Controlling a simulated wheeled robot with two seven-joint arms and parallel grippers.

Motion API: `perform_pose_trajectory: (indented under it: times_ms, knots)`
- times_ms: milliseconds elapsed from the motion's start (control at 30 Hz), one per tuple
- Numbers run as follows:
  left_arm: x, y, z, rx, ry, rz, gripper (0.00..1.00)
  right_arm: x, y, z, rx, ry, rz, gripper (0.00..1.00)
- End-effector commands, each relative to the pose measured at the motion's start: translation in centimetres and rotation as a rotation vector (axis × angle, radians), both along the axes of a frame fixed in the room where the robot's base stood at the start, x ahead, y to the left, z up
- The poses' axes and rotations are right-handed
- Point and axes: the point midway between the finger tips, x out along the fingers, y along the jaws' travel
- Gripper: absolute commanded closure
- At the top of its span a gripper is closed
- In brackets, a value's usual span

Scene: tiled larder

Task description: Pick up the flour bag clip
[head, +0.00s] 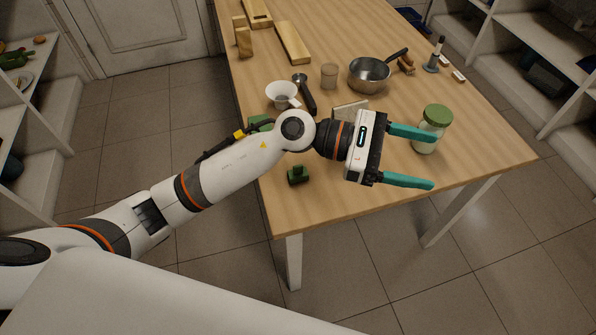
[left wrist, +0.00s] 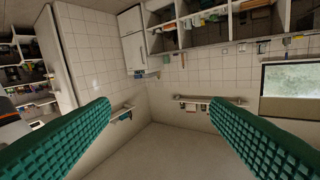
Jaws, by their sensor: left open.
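A small dark green object (head: 298,174), perhaps the flour bag clip, lies near the table's left front edge. A second green object (head: 261,123) lies behind my left arm, partly hidden by it. I cannot tell for sure which of them is the clip. My left gripper (head: 430,160) is open and empty, its teal fingers pointing right over the front of the table, beside the jar. It is to the right of the green objects and apart from them. In the left wrist view its fingers (left wrist: 160,125) are spread wide, with only room and wall between them. My right gripper is not in view.
A glass jar with a green lid (head: 437,117) stands close to the upper finger. A saucepan (head: 369,74), a cup (head: 329,77), a white funnel-like piece (head: 281,95) and wooden boards (head: 293,43) stand farther back.

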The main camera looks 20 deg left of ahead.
Motion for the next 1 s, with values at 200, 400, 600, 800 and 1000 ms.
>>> perform_pose_trajectory:
  times_ms: [200,400,600,800,1000]
  knots:
    - [2.4,5.5,-8.9,0.692,-0.479,-0.311,0.29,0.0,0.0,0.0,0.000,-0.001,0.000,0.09]
    - [6.8,15.8,-11.5,1.228,-0.644,-0.556,0.29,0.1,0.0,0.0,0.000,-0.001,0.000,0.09]
    - [8.5,21.3,-10.7,1.465,-0.643,-0.671,0.29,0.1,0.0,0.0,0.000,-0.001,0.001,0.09]
    - [8.5,21.8,-13.1,1.485,-0.635,-0.688,0.29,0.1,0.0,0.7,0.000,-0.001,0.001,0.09]
    - [8.5,21.8,-16.3,1.484,-0.637,-0.683,0.29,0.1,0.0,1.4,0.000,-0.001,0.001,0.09]
